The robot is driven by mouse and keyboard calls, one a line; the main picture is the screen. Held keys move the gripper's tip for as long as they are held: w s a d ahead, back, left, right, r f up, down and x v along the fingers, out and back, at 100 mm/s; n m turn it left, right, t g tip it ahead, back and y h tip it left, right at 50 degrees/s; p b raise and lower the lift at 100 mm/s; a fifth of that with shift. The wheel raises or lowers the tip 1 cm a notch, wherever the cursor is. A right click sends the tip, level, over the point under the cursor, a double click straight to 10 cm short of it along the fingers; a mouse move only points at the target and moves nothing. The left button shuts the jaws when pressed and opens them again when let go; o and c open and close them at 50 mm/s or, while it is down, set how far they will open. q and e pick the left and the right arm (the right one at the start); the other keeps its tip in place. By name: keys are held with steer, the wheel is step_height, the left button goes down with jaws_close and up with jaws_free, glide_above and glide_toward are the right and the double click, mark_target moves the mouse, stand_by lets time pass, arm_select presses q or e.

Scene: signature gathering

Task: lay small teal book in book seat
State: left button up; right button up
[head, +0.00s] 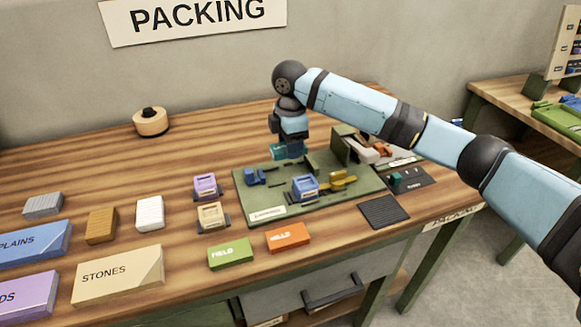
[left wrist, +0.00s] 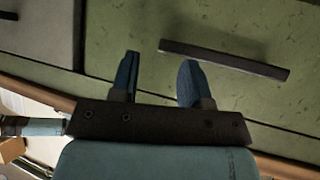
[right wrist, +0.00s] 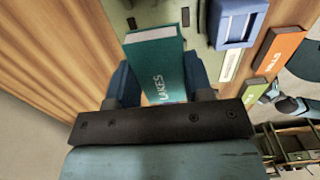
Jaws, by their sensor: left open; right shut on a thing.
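My right gripper (head: 287,147) is shut on the small teal book, above the back of the green board (head: 240,186). In the right wrist view the teal book (right wrist: 155,48), lettered "LAKES", sits between the two blue fingers. The board carries a blue holder (head: 305,188), a small dark blue piece (head: 256,177) and a yellow piece (head: 341,180). I cannot tell which part is the book seat, nor whether the book touches the board. My left gripper (left wrist: 160,68) is open and empty, facing a green surface with a dark handle bar (left wrist: 224,59).
Purple (head: 206,186) and tan (head: 211,216) holders stand left of the board. A green "FIELD" block (head: 230,254) and an orange "HILLS" block (head: 288,237) lie in front. A dark ribbed pad (head: 384,211) lies at right. The table's back left is mostly clear.

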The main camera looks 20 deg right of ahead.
mark_target(290, 173)
steer(key=shift+f+b, duration=0.4)
steer(key=shift+f, duration=2.9)
steer(key=shift+f, duration=0.1)
steer(key=o, duration=0.9)
step_height(290, 173, up, 12)
steer(key=shift+r+p, duration=0.1)
steer(key=shift+p, duration=0.7)
